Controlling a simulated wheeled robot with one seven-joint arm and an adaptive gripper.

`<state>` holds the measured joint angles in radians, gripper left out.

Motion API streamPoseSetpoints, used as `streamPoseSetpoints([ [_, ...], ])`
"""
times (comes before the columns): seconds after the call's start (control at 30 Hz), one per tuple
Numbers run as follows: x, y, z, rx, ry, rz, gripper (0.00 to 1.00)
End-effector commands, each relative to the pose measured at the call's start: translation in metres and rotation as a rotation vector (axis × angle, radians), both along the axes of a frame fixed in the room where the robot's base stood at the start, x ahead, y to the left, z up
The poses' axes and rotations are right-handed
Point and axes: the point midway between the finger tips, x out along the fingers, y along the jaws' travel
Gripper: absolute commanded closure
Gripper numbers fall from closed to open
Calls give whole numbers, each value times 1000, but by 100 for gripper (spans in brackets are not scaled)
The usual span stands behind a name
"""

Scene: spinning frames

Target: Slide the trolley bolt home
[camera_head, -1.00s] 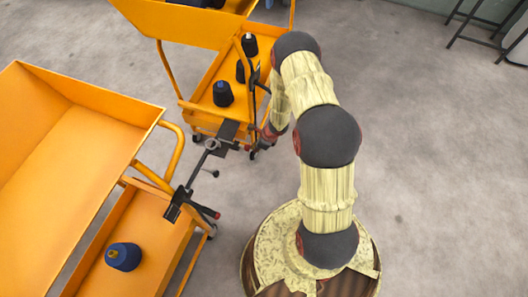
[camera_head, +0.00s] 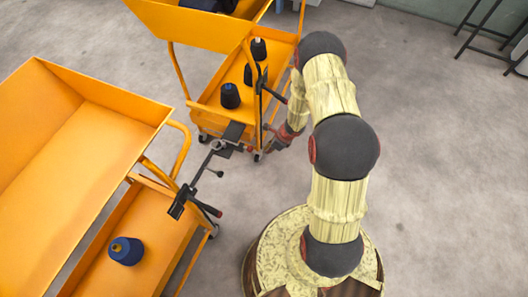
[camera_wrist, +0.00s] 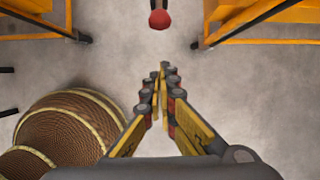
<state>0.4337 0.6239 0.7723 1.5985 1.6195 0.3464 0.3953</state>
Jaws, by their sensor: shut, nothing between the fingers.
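Two orange trolleys stand at the left, a near one (camera_head: 85,120) and a far one (camera_head: 195,30). A dark coupling bar (camera_head: 203,165) with a grey ring runs between them. A short lever with a small knob (camera_head: 220,174) sticks out from it to the right. In the wrist view a red ball knob (camera_wrist: 159,18) on a dark stem shows at the top, between the trolleys' corners. My gripper (camera_wrist: 162,72) is shut and empty, its fingertips apart from the red knob. In the head view my gripper (camera_head: 277,145) is small beside the far trolley. How far the bolt is in cannot be told.
Dark cones stand on the far trolley's lower shelf (camera_head: 238,85); a blue cone (camera_head: 125,250) sits on the near one's. A handle with a red end (camera_head: 208,210) juts from the near trolley. Grey floor (camera_head: 430,170) is clear at right. A dark stand (camera_head: 480,25) is at the back.

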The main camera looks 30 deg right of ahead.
Motion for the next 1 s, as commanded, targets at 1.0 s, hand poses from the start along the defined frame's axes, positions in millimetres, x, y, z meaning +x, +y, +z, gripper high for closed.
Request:
streamPoseSetpoints([
  [1.0, -18, -13, 51, 1, 4, -1, 100],
])
